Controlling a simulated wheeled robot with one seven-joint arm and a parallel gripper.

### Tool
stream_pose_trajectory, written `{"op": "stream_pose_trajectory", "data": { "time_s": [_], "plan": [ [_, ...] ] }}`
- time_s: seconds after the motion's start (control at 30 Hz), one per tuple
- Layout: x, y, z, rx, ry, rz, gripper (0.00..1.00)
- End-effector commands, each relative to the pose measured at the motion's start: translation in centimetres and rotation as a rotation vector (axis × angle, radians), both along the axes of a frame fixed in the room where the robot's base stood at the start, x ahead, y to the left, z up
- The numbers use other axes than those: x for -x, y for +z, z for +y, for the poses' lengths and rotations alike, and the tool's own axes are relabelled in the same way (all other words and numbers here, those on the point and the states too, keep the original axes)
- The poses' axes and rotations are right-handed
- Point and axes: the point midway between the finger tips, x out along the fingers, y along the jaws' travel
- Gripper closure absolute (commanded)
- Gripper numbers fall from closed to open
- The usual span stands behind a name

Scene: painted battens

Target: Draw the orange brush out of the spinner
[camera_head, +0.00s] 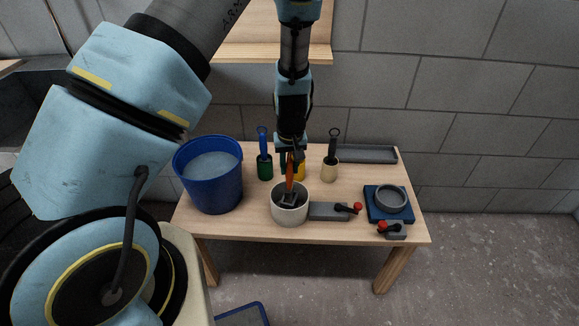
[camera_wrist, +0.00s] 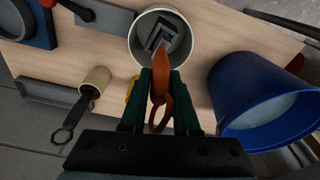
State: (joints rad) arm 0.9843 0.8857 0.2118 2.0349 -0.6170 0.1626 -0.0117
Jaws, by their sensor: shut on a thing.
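The orange brush (camera_head: 290,178) stands roughly upright below my gripper (camera_head: 290,158). In the wrist view the orange brush (camera_wrist: 160,112) has a ring at its near end and runs between the two dark green fingers of my gripper (camera_wrist: 161,80), which are shut on it. A pale round pot (camera_head: 290,214) lies directly below; it also shows in the wrist view (camera_wrist: 138,38). Inside it is a grey square spinner (camera_wrist: 166,32). The brush's far end points at the spinner's opening; I cannot tell how deep it sits.
A blue bucket (camera_head: 208,190) stands left of the pot. Behind are a blue-handled tool in a green holder (camera_head: 265,168), a yellow holder (camera_head: 300,172) and a dark-handled tool in a cream holder (camera_head: 330,170). A grey lever plate (camera_head: 325,211) and blue ring fixture (camera_head: 371,205) lie right.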

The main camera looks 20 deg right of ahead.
Motion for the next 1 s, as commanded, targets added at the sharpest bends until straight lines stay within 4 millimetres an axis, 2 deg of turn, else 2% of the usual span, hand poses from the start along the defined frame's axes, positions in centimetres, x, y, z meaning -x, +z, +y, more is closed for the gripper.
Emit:
{"op": "stream_pose_trajectory", "data": {
  "time_s": [1.0],
  "plan": [
    [0.0,4.1,0.0,0.000,0.000,-0.001,1.00]
  ]
}}
